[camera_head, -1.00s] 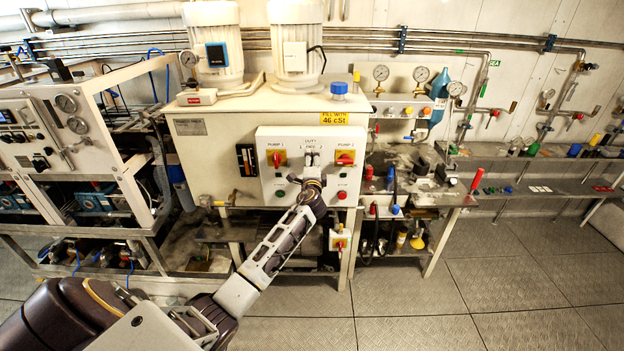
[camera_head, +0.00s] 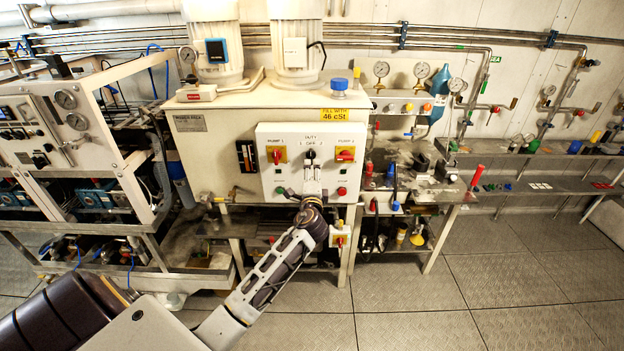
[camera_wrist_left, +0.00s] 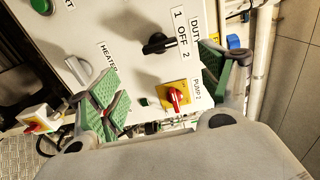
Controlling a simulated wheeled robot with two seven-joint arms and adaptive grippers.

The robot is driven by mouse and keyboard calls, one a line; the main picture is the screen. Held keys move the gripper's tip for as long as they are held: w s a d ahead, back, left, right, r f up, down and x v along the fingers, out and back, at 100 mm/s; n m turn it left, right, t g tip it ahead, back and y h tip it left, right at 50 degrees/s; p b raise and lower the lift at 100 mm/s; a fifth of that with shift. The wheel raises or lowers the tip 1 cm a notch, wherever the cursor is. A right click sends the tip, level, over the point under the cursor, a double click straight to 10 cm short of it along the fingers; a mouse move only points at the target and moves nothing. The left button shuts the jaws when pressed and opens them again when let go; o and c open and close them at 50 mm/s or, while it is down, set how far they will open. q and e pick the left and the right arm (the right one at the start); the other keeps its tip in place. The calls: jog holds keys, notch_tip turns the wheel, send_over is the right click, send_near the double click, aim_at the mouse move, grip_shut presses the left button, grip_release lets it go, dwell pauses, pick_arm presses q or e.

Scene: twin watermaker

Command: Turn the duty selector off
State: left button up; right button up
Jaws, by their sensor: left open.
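The duty selector (camera_head: 310,154) is a black knob on the white control panel (camera_head: 265,182), below the DUTY and 1 OFF 2 labels. In the left wrist view the knob (camera_wrist_left: 158,43) is in plain sight, and its handle appears to point toward OFF. My left gripper (camera_head: 312,172) is just below the selector in the head view, open and empty. In the left wrist view its green-padded fingers (camera_wrist_left: 160,82) are spread wide, apart from the knob. My right gripper is not in view.
Red-and-yellow pump switches, pump 1 (camera_head: 277,155) and pump 2 (camera_head: 345,155), flank the selector. A red button (camera_head: 342,191) and a green button (camera_head: 280,191) sit lower on the panel. A bench (camera_head: 460,197) stands to the right. Floor in front is clear.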

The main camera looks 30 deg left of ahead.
pick_arm(q)
jog(key=shift+s+d, duration=0.3)
jog(key=shift+s, duration=0.2)
dwell(0.5)
